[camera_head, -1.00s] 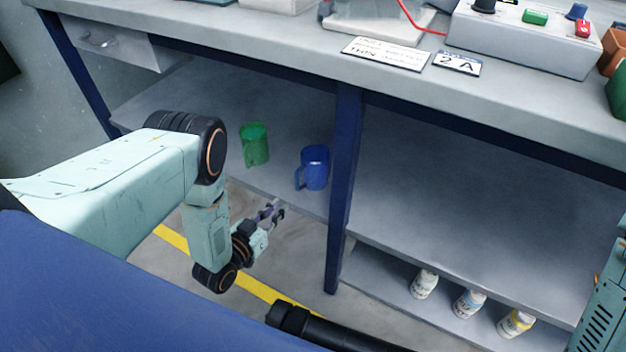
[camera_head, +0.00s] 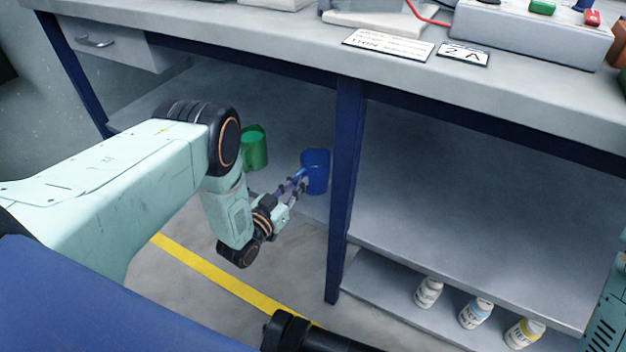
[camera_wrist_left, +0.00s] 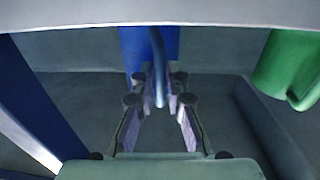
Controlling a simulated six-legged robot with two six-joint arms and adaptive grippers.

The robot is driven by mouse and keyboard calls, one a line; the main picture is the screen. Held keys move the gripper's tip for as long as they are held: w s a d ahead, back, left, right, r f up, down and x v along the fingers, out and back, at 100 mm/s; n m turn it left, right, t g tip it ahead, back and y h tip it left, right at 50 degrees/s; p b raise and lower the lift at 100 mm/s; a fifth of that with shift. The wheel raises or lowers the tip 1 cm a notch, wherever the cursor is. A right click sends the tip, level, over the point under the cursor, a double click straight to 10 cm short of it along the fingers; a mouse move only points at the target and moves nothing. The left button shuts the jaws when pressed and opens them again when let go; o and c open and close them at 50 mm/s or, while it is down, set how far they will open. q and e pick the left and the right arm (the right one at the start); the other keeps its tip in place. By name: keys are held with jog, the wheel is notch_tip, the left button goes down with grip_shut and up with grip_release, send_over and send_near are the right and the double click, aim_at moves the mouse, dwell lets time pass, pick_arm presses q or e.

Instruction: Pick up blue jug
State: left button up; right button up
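The blue jug (camera_head: 317,172) stands upright on the left shelf under the bench, just left of the blue post. My left gripper (camera_head: 299,180) is at the jug's near left side, at its handle. In the left wrist view the blue jug (camera_wrist_left: 140,46) is straight ahead, its top cut off by a pale edge. Its handle (camera_wrist_left: 158,75) hangs between the two spread fingers of my left gripper (camera_wrist_left: 160,95). The fingers are open, with gaps on both sides of the handle. My right gripper is not in view.
A green jug (camera_head: 255,148) stands left on the same shelf, partly behind my left arm; it also shows in the wrist view (camera_wrist_left: 290,65). The blue post (camera_head: 342,190) is close to the right of the blue jug. The bench edge (camera_head: 250,60) overhangs. Several bottles (camera_head: 476,312) stand on the low right shelf.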

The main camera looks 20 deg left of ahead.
pick_arm(q)
jog(key=shift+r, duration=0.1)
jog(key=shift+c, duration=0.4)
grip_shut()
notch_tip(320, 180, up, 9)
jog(key=p, duration=0.5)
jog(key=shift+r, duration=0.15)
jog(key=shift+r+p, duration=0.3)
jog(key=shift+r, duration=0.05)
jog(key=shift+s, duration=0.1)
dwell(0.6)
